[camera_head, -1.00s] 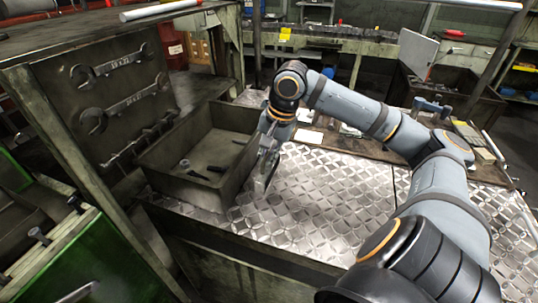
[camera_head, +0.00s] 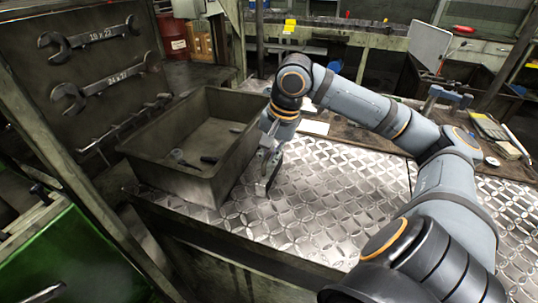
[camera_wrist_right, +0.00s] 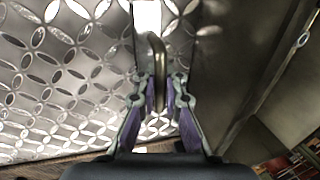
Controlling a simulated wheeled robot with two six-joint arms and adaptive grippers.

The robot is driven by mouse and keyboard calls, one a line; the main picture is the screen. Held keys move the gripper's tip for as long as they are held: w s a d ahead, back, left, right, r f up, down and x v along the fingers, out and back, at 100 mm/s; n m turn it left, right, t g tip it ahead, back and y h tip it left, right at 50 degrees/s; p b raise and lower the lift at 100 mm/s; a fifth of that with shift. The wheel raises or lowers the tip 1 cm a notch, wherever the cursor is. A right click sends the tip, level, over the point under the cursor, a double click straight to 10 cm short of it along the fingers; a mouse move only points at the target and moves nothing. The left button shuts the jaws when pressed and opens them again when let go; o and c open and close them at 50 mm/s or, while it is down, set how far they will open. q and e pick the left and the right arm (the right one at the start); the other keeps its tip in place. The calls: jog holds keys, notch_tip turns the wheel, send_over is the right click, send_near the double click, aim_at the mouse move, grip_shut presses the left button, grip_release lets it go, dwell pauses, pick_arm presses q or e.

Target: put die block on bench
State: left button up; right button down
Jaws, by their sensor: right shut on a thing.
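The bench (camera_head: 330,215) has a bright patterned metal top. My right gripper (camera_head: 266,172) points down over it, just right of the grey bin. It is shut on the die block (camera_head: 271,180), a small dark piece with a shiny edge, low at the bench top. I cannot tell whether it touches the surface. In the right wrist view, the die block (camera_wrist_right: 157,68) shows as a narrow rounded metal edge between the fingers of the right gripper (camera_wrist_right: 160,95), with the bench top to the left. My left gripper is not in view.
The open grey bin (camera_head: 165,180) with a few small dark parts stands left of the gripper, very close. Wrenches (camera_head: 95,35) hang on a panel at the far left. A calculator (camera_head: 488,127) lies at the back right. The front of the bench top is clear.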

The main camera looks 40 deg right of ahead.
jog(key=shift+r, duration=0.1)
jog(key=shift+f, duration=0.2)
jog(key=c, duration=1.4)
grip_release()
jog(key=shift+c, duration=0.2)
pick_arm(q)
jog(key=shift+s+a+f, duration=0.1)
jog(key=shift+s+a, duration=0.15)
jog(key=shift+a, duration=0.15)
pick_arm(e)
jog(key=shift+r, duration=0.3)
pick_arm(q)
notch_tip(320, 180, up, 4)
jog(key=p, duration=0.3)
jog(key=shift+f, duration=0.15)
pick_arm(e)
jog(key=v, duration=1.1)
jog(key=shift+s+r, duration=0.2)
jog(key=shift+r, duration=0.15)
